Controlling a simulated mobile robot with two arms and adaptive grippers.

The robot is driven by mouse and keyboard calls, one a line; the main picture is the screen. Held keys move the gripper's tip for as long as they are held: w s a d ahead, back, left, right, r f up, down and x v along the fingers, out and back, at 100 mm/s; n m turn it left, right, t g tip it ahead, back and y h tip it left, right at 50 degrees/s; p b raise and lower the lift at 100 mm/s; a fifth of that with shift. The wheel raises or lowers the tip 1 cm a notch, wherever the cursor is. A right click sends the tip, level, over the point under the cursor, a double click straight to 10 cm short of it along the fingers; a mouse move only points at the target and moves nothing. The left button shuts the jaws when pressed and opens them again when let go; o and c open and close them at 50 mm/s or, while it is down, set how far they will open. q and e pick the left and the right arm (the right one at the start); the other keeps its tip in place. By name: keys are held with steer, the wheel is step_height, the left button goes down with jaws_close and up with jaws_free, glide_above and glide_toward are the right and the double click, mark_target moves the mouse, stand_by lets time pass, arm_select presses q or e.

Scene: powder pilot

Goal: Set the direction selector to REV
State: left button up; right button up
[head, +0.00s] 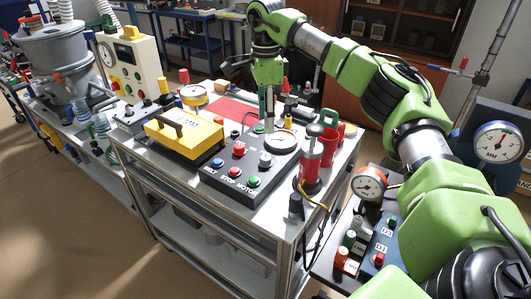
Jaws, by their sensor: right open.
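A black control box (238,180) on the metal cart carries several coloured buttons and a round gauge. Lettering reading BELT, STOP and MOTOR runs along its front. A pale knob (265,158) on its upper face may be the direction selector; its marks and setting are too small to read. My right gripper (267,115) comes down from above, behind the knob and near the gauge (281,142). It is open, with nothing seen between its fingers, and appears apart from the knob. My left gripper is not in view.
A yellow case with a black handle (184,138) stands left of the box. A red cylinder tool (311,160) and a red mug (330,135) stand close on the right. A grey-black switch box (133,120) sits at the cart's left end.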

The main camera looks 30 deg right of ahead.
mark_target(266, 157)
step_height(266, 157, down, 13)
steer(key=shift+a+r+p, duration=0.1)
steer(key=shift+r+p, duration=0.05)
steer(key=shift+p, duration=1)
steer(key=c, duration=1.1)
